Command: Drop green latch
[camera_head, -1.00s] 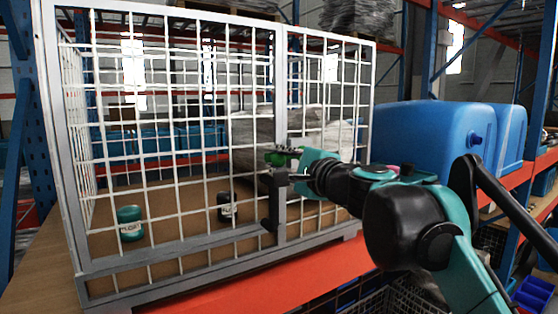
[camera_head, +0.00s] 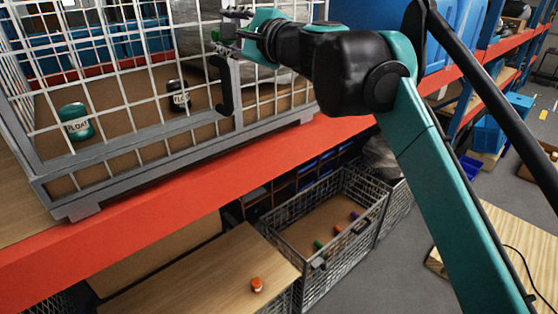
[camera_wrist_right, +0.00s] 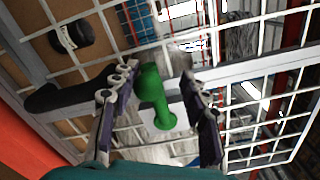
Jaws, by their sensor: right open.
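The green latch (camera_wrist_right: 153,98) is a knob with a stem and a flared end, mounted on the grey frame of the wire cage. My right gripper (camera_wrist_right: 157,98) is open, with one finger on each side of the latch; I cannot tell whether either finger touches it. In the head view the right gripper (camera_head: 230,25) is at the cage front near the top edge. Only a bit of the green latch (camera_head: 216,35) shows there. My left gripper is not in view.
The wire cage (camera_head: 150,160) stands on an orange-edged shelf and holds a teal jar (camera_head: 76,121) labelled FLOAT and a dark jar (camera_head: 178,96). A black hook-like handle (camera_head: 224,90) hangs on its front. Below are a wire basket (camera_head: 372,213) and an orange-capped item (camera_head: 257,285) on wood.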

